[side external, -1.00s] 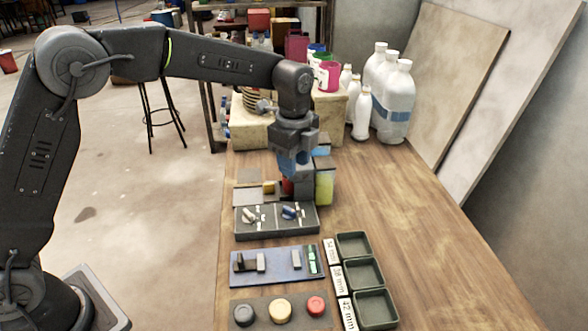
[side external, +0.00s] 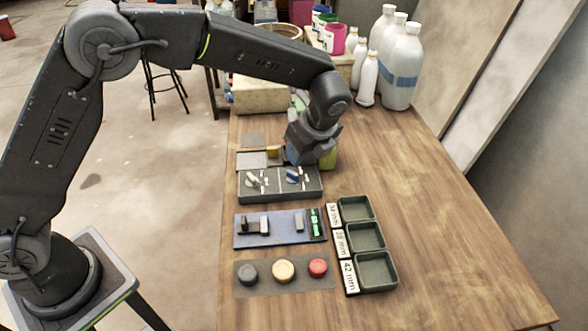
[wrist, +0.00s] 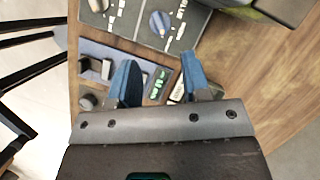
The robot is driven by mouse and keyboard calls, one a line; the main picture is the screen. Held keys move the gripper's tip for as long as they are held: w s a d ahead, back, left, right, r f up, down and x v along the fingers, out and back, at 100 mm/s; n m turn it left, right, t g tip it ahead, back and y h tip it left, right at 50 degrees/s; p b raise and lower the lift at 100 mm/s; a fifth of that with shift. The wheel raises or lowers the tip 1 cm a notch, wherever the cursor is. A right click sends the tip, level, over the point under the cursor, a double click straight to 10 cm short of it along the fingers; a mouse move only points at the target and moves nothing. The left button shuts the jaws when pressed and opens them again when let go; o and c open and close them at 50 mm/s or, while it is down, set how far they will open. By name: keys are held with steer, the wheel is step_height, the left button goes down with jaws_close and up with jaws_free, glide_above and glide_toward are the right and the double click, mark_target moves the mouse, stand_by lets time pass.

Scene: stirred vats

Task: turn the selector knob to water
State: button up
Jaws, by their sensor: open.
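A dark panel (side external: 250,194) carries two knobs, a white one (side external: 254,180) at left and a blue one (side external: 293,175) at right. The wrist view shows the blue knob (wrist: 158,22) with white labels around it, too small to read, and part of the white knob (wrist: 97,5). I cannot tell which label either knob points to. My gripper (wrist: 157,72) is open and empty, its blue fingers apart. In the side view it is behind the panel's right half, tilted, with its fingertips mostly hidden by the wrist. It appears clear of both knobs.
A blue slider panel (side external: 280,232) and a plate with black, yellow and red buttons (side external: 283,271) lie in front. Green trays (side external: 367,238) with size labels stand to their right. White bottles (side external: 403,70) stand at the back. The table's right side is clear.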

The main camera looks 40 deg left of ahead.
mark_target(293, 172)
steer(key=x, duration=0.9)
steer(key=shift+a+f, duration=0.1)
steer(key=shift+f, duration=0.15)
jaws_close()
